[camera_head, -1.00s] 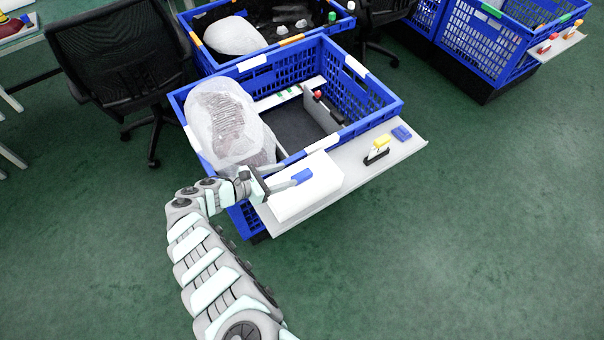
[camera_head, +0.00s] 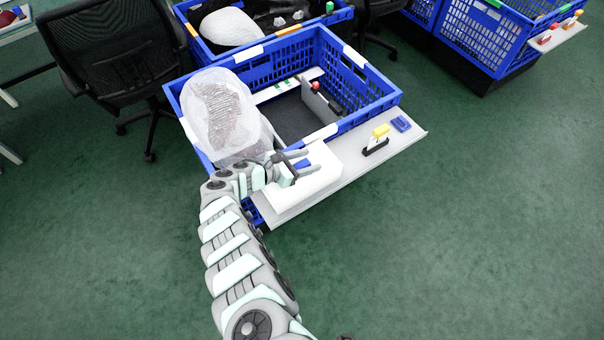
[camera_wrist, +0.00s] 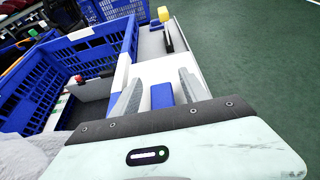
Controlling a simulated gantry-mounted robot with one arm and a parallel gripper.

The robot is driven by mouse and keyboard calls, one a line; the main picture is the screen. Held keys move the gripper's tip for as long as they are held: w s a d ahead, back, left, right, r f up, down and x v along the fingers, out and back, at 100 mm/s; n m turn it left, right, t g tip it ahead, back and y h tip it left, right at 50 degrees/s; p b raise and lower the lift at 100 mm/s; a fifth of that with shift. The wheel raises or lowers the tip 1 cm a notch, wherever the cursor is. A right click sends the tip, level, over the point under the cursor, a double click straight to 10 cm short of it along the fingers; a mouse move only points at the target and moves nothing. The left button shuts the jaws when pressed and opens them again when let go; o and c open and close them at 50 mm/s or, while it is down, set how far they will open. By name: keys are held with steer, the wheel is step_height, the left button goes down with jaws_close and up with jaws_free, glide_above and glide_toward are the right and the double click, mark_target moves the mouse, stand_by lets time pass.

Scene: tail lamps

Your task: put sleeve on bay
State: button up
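A small blue block (camera_wrist: 162,96) lies on a white pad (camera_head: 305,190) at the near end of the grey shelf. It shows partly behind my fingers in the head view (camera_head: 301,164). My gripper (camera_head: 314,161) is open over the pad, with its fingers on either side of the blue block in the wrist view; I cannot tell whether they touch it. A bulky thing in clear wrap (camera_head: 222,115) fills the left of the blue crate (camera_head: 364,82). The crate's right part is a dark-floored space (camera_head: 293,122). I cannot tell for sure which thing is the sleeve or the bay.
A grey divider (camera_head: 318,103) and a red-topped piece (camera_head: 315,86) are in the crate. A black chair (camera_head: 108,65) stands left. The right floor is clear.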

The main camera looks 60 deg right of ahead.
jaws_close()
stand_by(0.3)
stand_by(0.4)
